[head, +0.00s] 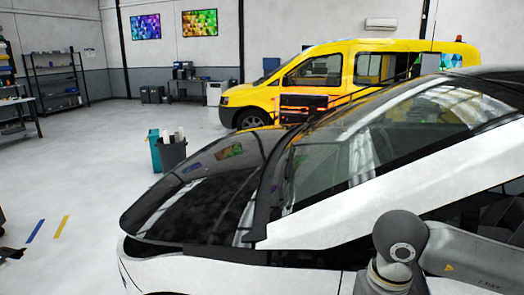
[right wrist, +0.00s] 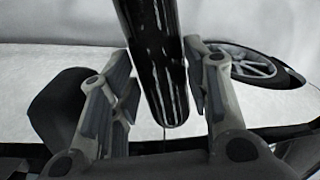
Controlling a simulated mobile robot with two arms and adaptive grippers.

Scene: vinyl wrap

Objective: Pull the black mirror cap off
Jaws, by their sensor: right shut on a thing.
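In the right wrist view my right gripper (right wrist: 158,108) has its two fingers on either side of a long, glossy black piece, which I take to be the black mirror cap (right wrist: 152,50). The fingers are shut on it. It runs down from the top edge, and its rounded lower end sits between the fingers. I cannot tell whether it still touches the mirror. In the head view my right arm stands at the lower right beside the white car (head: 330,228), and its gripper is hidden. A dark shape at the far left edge may be my left gripper (head: 10,253); its jaws are unclear.
The car's black hood (head: 185,205) and windshield fill the middle. A yellow van (head: 345,75) stands behind. A black bin (head: 172,153) stands beyond the hood. The floor at left is open. The right wrist view shows a wheel (right wrist: 252,68) and a dark rounded part (right wrist: 58,105).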

